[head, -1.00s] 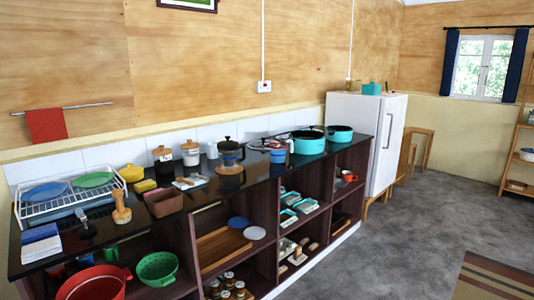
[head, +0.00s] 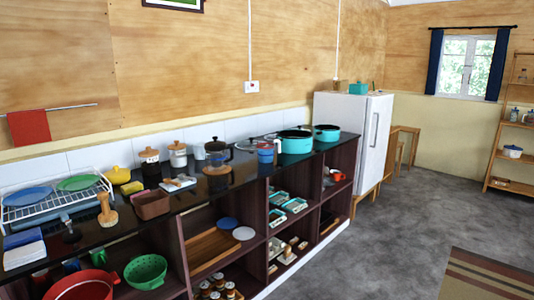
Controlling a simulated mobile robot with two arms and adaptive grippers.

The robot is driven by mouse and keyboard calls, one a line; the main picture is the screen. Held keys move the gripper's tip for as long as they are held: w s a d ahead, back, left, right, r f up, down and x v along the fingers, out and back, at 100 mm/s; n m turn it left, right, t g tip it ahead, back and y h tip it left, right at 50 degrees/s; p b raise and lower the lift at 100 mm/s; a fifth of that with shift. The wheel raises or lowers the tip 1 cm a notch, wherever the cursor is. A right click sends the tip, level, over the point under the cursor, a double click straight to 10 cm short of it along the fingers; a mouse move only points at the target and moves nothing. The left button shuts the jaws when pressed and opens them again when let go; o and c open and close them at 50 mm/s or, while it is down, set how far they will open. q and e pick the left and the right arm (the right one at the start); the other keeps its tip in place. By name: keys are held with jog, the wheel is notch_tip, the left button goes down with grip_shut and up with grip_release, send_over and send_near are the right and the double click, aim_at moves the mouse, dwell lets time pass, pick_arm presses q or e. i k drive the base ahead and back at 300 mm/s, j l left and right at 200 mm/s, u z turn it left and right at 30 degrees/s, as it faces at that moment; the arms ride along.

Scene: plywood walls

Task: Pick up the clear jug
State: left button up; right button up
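I cannot make out a clear jug for certain in the head view. A dark-lidded glass press or pot (head: 217,152) stands on the black counter (head: 113,236), but I cannot tell whether it is the jug. Small glass-like jars (head: 514,115) stand on the wooden shelf rack at the far right, too small to identify. Neither of my grippers is in view.
The counter also carries a dish rack (head: 55,205), canisters (head: 178,155), a brown tub (head: 151,205) and teal pots (head: 296,142). A white fridge (head: 350,135) stands at its far end. Grey floor (head: 400,225) is open at right, with a striped rug (head: 485,275).

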aim_at(265, 146)
jog(key=i+l+u, duration=0.15)
jog(key=i, duration=0.4)
jog(key=i+l+u, duration=0.15)
jog(key=i+l, duration=0.2)
jog(key=i, duration=0.15)
jog(key=i+l+u, duration=0.15)
jog(key=i+l, duration=0.2)
jog(key=i, duration=0.15)
